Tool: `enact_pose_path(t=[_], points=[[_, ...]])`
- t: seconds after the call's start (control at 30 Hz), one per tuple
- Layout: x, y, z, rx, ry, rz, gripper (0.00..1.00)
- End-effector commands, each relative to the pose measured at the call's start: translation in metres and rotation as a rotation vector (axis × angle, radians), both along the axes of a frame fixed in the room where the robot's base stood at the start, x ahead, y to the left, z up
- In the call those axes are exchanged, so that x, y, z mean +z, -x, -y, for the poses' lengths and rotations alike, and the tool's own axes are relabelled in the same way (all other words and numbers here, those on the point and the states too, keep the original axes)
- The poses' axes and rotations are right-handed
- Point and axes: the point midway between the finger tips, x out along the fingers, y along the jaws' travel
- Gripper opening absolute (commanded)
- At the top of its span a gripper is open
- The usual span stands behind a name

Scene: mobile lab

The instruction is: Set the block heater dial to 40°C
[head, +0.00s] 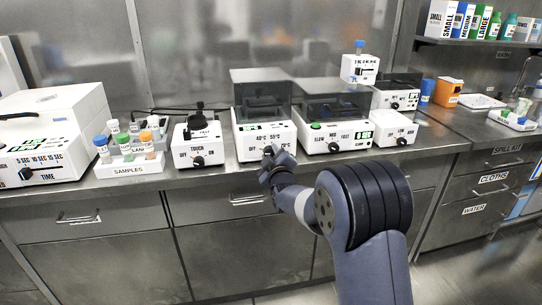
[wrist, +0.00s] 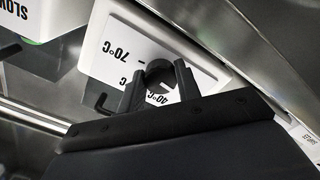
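The block heater (head: 241,140) is a white box with a dark clear lid, in the middle of the bench in the head view. Its front reads OFF, 40°C, 55°C and 70°C. My gripper (head: 267,152) is at this front and hides the dial there. In the wrist view the white panel (wrist: 112,62) shows the 70°C mark and part of the 40°C mark. The round black dial (wrist: 158,73) lies between the two fingertips of my gripper (wrist: 159,80). The fingers are very close to its sides; I cannot tell if they press on it. The dial's pointer is not clear.
A white shaker (head: 322,143) marked SLOW, MED and FAST stands close on the right. A mixer (head: 184,157) marked TOUCH and ON stands on the left, beside the samples rack (head: 128,170). The bench's front edge and drawers lie below my arm.

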Motion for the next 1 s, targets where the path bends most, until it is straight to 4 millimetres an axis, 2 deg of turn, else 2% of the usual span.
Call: enact_pose_path(t=[0.03, 0.23, 0.63, 1.0], points=[[-0.0001, 0.0001, 0.0000, 0.000, 0.000, 0.000, 0.25], [-0.0002, 0.0002, -0.0002, 0.001, 0.000, -0.001, 0.09], [-0.0027, 0.0001, -0.0004, 0.001, -0.079, -0.022, 0.09], [-0.0051, 0.0001, -0.0010, 0.001, -0.370, -0.104, 0.09]])
